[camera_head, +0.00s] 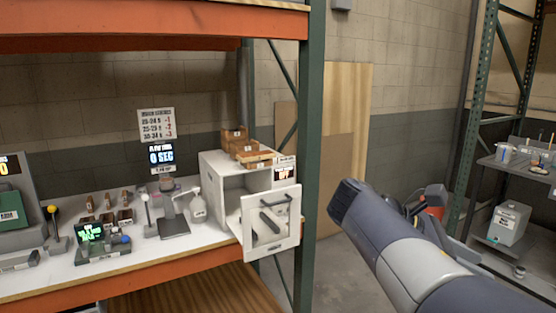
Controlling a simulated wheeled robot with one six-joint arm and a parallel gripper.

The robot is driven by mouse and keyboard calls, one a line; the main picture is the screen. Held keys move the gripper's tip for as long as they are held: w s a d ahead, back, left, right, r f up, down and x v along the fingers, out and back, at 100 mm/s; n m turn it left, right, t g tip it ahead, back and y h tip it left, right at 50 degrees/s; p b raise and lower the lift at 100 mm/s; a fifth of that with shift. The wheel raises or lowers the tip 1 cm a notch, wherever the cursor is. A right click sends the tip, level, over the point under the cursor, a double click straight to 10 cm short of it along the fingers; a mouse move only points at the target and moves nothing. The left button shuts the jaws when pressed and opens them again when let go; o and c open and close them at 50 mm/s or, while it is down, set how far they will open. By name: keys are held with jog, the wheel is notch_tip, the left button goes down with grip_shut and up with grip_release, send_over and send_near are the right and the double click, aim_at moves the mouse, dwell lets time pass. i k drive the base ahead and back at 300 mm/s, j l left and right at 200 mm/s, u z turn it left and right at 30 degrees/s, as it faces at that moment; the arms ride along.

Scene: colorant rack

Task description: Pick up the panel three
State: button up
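Several wooden pieces with small pale labels (246,147) lie stacked on top of a white cabinet (222,172). Their labels are too small to read, so I cannot tell which is panel three. Small brown wooden pieces (107,217) stand in a row on the white bench at left; their markings are also unreadable. My arm reaches in from the lower right, to the right of the cabinet and apart from it. Dark parts show behind my arm, but no fingertips are clear, so I cannot tell whether my gripper is open or holding anything.
The cabinet's white door (270,222) hangs open at the front of the bench (175,255). A dispenser stand (175,215) with a "0 SEC" display (161,155) is left of it. A green rack upright (311,150) stands between cabinet and arm. Shelves stand at right.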

aim_at(265, 154)
jog(key=i+j+u, duration=0.15)
jog(key=i+u, duration=0.6)
jog(key=u, duration=0.2)
jog(key=i+l+u, duration=0.15)
jog(key=i+u, duration=0.3)
jog(key=i+l, duration=0.4)
jog(key=i+l+u, duration=0.1)
jog(key=i+l, duration=0.25)
jog(key=i, duration=0.25)
